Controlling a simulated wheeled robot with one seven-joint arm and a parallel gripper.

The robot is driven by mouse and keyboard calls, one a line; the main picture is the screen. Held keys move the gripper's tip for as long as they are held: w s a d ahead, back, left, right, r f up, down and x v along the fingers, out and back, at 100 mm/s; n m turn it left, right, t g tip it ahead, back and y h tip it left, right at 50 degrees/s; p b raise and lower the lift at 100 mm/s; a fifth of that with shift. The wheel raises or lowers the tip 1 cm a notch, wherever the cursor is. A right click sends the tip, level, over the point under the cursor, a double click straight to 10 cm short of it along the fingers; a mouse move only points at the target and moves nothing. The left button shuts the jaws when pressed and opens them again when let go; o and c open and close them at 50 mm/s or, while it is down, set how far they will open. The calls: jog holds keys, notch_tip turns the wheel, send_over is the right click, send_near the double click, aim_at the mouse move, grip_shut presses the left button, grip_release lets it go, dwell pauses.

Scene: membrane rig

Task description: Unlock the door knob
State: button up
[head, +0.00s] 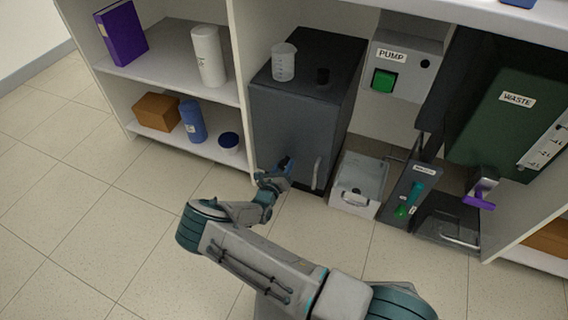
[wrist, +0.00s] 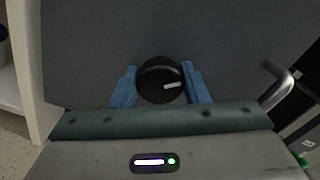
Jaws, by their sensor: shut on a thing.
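The door knob (wrist: 158,82) is a round black knob with a short white mark on its face, in the middle of the wrist view. The mark lies slightly tilted from horizontal, pointing right. The knob is on a dark grey cabinet door (wrist: 225,50); the cabinet (head: 285,125) also shows in the head view. My gripper (wrist: 160,86) is shut on the knob, with one blue finger on each side. In the head view my gripper (head: 284,166) is at the lower front of the cabinet and hides the knob.
A metal door handle (wrist: 280,82) is right of the knob, also seen in the head view (head: 317,173). A grey box (head: 360,172) stands to the right. Floor in front is clear.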

jog(key=n, duration=0.4)
jog(key=shift+n+p, duration=0.3)
jog(key=shift+p, duration=0.1)
jog(key=n, duration=0.5)
jog(key=shift+f, duration=0.1)
jog(key=shift+n, duration=0.3)
jog(key=o, duration=1)
jog(key=p+v, duration=0.4)
jog(key=v, duration=0.9)
jog(key=shift+s+a, duration=0.1)
jog(key=shift+s, duration=0.3)
